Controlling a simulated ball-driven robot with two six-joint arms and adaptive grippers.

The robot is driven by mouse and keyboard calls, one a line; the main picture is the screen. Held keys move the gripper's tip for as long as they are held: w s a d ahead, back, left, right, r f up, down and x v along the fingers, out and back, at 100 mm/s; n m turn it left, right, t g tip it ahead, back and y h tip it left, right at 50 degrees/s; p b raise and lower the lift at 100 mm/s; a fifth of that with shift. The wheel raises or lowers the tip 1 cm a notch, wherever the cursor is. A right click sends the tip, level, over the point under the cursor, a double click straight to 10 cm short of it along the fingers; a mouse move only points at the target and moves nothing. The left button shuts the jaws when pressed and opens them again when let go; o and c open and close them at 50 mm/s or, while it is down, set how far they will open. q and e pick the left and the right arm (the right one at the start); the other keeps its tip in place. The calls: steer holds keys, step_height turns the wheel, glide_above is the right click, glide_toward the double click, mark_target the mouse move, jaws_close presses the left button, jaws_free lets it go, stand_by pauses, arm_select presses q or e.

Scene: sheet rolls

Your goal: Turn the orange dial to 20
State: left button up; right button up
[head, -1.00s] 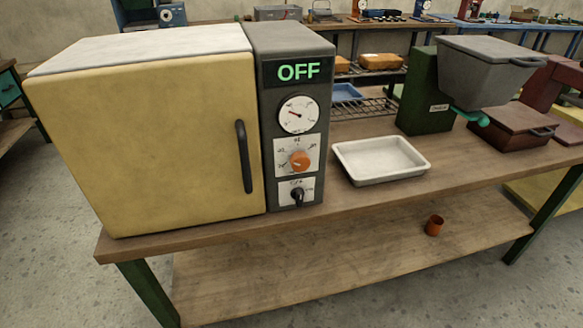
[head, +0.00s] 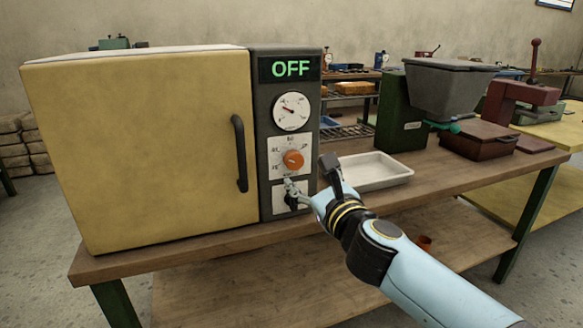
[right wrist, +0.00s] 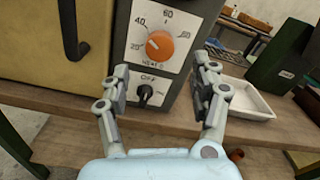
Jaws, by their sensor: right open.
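The orange dial (head: 293,160) is on the dark control panel of a yellow-doored oven, on a white plate with printed numbers. It also shows in the right wrist view (right wrist: 160,45), where 40 and 60 are readable and its mark points to the left side. My right gripper (head: 310,178) is open and empty, in front of the panel just below the dial. In the right wrist view the two fingers (right wrist: 160,88) stand apart, with the dial beyond and above the gap. A black switch (right wrist: 145,92) marked OFF lies between the fingers in that view. My left gripper is not in view.
The oven (head: 140,150) stands on a wooden bench, its display (head: 290,68) reading OFF above a round gauge (head: 292,112). A white tray (head: 372,170) sits right of the panel. A green machine with a grey hopper (head: 445,90) stands farther right.

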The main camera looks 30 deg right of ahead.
mark_target(296, 163)
steer(key=x, duration=0.7)
steer(key=shift+w, duration=0.35)
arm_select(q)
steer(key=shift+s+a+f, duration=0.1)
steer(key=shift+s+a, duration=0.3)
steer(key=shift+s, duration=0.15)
arm_select(e)
steer(key=c, duration=1.2)
